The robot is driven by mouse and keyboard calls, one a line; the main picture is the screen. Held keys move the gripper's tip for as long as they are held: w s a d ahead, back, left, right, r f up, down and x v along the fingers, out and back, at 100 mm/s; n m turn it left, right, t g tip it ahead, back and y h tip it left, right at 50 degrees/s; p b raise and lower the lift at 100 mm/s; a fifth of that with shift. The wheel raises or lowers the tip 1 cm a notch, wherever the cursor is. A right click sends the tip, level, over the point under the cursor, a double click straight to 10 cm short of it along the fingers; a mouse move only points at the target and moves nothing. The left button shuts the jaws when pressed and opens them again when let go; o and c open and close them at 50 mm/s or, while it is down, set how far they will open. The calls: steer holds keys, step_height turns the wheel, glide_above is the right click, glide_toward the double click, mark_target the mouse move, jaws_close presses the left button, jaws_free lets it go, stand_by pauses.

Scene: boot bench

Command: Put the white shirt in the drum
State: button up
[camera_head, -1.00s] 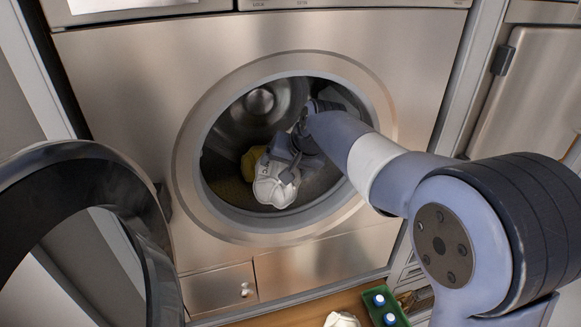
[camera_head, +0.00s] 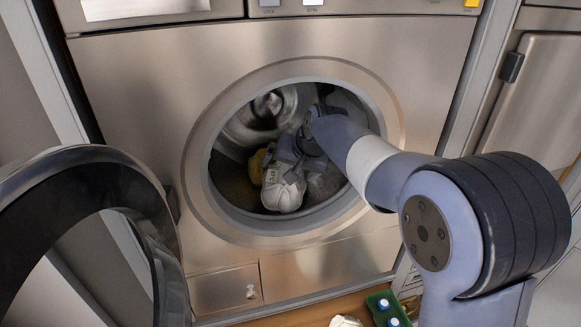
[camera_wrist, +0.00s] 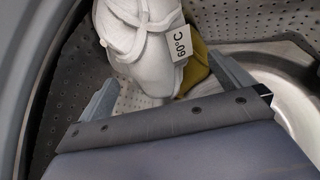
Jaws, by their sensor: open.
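The white shirt (camera_head: 284,191) is a bundled white cloth inside the washer's steel drum (camera_head: 231,186), low behind the round opening. In the wrist view the shirt (camera_wrist: 140,38) carries a tag reading 60°C and rests at the perforated drum wall (camera_wrist: 245,20). My gripper (camera_head: 292,158) reaches through the opening into the drum, just above the shirt. In the wrist view my gripper (camera_wrist: 166,80) has its fingers spread wide, with the shirt in front of and partly between them. Whether a finger touches it, I cannot tell.
A yellow cloth (camera_head: 256,166) lies in the drum beside the shirt and also shows in the wrist view (camera_wrist: 198,68). The round dark door (camera_head: 75,185) stands open at left. A green crate (camera_head: 383,309) with blue-capped bottles and a whitish item (camera_head: 346,321) lie below the washer.

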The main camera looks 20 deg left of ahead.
steer(key=shift+s+d+r, duration=0.1)
steer(key=shift+d+r, duration=0.05)
steer(key=shift+r, duration=0.1)
steer(key=b+v, duration=0.1)
steer(key=v, duration=0.1)
steer(key=shift+s+d+r, duration=0.15)
steer(key=shift+d+r, duration=0.05)
steer(key=shift+r, duration=0.05)
steer(key=s+d+b, duration=0.1)
steer(key=s+d, duration=0.1)
steer(key=d, duration=0.1)
steer(key=s+d+b, duration=0.1)
steer(key=s+d, duration=0.2)
steer(key=s+d+b, duration=0.2)
steer(key=d, duration=0.1)
steer(key=shift+s+f, duration=0.1)
steer(key=shift+s, duration=0.25)
steer(key=shift+a, duration=0.15)
steer(key=w+a+p, duration=0.2)
steer(key=w+a, duration=0.1)
steer(key=a, duration=0.1)
steer(key=w+a+p, duration=0.2)
steer(key=w+a, duration=0.2)
steer(key=w+a+f, duration=0.1)
steer(key=w+a+f+p, duration=0.1)
steer(key=shift+a+f, duration=0.2)
steer(key=shift+f, duration=0.1)
steer(key=shift+s+d+r, duration=0.25)
steer(key=shift+s, duration=0.15)
